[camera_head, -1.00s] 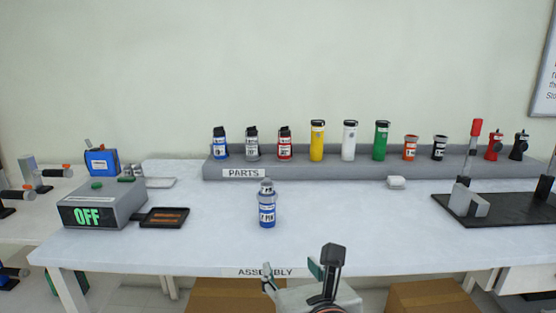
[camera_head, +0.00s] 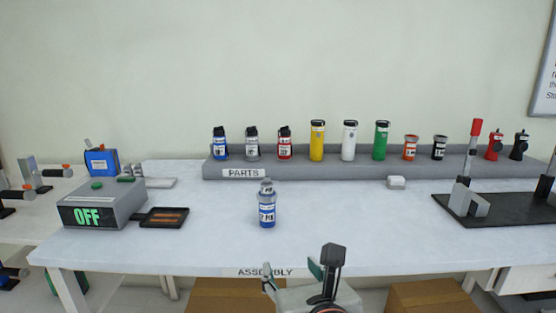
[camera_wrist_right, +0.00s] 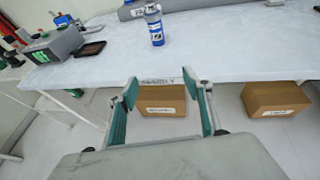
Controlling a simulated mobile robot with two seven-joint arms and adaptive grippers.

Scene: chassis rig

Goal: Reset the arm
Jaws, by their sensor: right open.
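My right gripper (camera_head: 293,274) is at the bottom of the head view, in front of the table's front edge. It is open and empty; in the right wrist view its two teal-padded fingers (camera_wrist_right: 163,95) stand apart with nothing between them. A blue and grey labelled bottle (camera_head: 267,206) stands upright on the white table (camera_head: 340,225), beyond the gripper and apart from it. The bottle also shows in the right wrist view (camera_wrist_right: 155,25). My left gripper is not in view.
A grey parts shelf (camera_head: 300,170) holds several coloured bottles and canisters at the back. A grey box reading OFF (camera_head: 100,205) and a dark tray (camera_head: 164,217) are at left. A black fixture base (camera_head: 500,209) is at right. Cardboard boxes (camera_wrist_right: 275,100) sit below the table.

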